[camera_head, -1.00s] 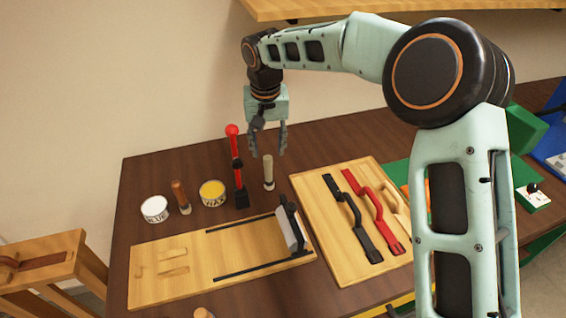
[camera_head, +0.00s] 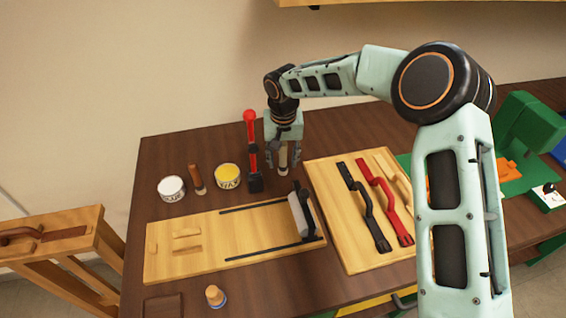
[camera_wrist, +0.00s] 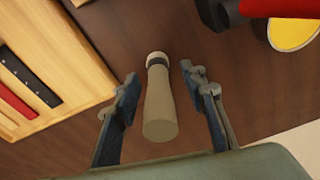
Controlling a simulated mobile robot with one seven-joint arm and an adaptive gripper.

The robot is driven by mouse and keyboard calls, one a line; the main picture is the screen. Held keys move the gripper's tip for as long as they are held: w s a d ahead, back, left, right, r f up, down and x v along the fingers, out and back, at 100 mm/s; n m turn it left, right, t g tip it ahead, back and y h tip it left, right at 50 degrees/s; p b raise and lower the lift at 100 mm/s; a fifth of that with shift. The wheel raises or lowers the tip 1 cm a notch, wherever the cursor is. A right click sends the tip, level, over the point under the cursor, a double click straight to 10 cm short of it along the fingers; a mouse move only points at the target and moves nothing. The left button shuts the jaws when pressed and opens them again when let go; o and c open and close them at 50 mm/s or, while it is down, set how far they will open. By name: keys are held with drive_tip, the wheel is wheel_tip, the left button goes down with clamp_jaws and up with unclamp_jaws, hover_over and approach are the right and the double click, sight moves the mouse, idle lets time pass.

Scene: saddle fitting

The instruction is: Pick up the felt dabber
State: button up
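A tan upright tool with a dark band and a pale end, which looks like the felt dabber (camera_wrist: 159,108), stands on the brown table between my fingers in the wrist view. My gripper (camera_wrist: 160,80) is open, one finger on each side of it, with gaps on both sides. In the head view my gripper (camera_head: 284,162) is low over the table, and the dabber (camera_head: 283,158) shows partly between its fingers. Its lower end is hard to make out there.
A red-and-black upright lever (camera_head: 252,150) stands close left of my gripper. The yellow wax tin (camera_head: 228,175), a brown-handled tool (camera_head: 197,179) and the white glue tin (camera_head: 171,187) are further left. A wooden jig board (camera_head: 200,262) lies in front, a tool board (camera_head: 340,235) at right.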

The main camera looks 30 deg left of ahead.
clamp_jaws()
idle(0.3)
wheel_tip(320, 180, up, 10)
drive_tip(key=shift+b, duration=0.45)
